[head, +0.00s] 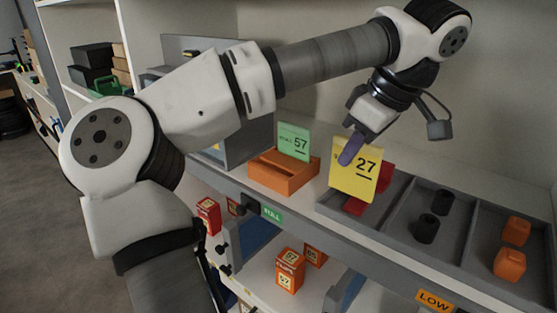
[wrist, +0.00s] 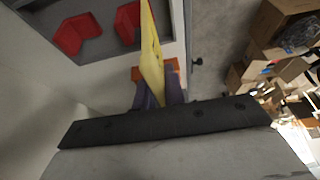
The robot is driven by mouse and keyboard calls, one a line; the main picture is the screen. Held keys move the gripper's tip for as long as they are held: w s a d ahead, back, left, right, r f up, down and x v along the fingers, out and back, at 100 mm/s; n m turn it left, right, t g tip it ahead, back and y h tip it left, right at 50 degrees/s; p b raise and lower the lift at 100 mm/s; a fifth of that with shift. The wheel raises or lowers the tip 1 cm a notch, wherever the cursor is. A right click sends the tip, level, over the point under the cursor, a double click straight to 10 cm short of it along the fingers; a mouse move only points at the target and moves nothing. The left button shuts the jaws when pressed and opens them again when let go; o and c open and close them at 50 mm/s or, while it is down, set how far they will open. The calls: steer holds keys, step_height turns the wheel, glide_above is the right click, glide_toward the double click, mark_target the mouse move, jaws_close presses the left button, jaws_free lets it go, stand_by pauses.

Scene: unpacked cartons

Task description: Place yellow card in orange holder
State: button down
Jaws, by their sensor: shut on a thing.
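My gripper (head: 352,148) is shut on the yellow card (head: 352,182), marked 27. It holds the card upright above the left part of the grey divided tray. In the wrist view the card (wrist: 151,50) stands edge-on between the purple fingers (wrist: 158,92). The orange holder (head: 286,184) is on the shelf to the left of the held card. A green card (head: 294,142) marked 57 stands in or at the back of the holder. A sliver of orange shows behind the fingers in the wrist view; I cannot tell if it is the holder.
The grey tray (head: 400,240) holds red pieces (head: 384,180), black cylinders (head: 426,229) and orange blocks (head: 509,264). A grey box stands behind my arm, left of the holder. Small orange boxes (head: 290,270) sit on the lower shelf.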

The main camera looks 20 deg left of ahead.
steer(key=w+a+f+p, duration=0.1)
steer(key=a, duration=0.4)
steer(key=w+a+f+p, duration=0.1)
steer(key=w+a, duration=0.1)
steer(key=a, duration=0.4)
steer(key=w+a+f+p, duration=0.1)
steer(key=w+a, duration=0.1)
steer(key=a, duration=0.3)
steer(key=shift+w+a, duration=0.1)
steer(key=shift+a, duration=0.05)
steer(key=shift+f, duration=0.3)
steer(key=shift+f, duration=0.15)
steer(key=c, duration=1.5)
jaws_free()
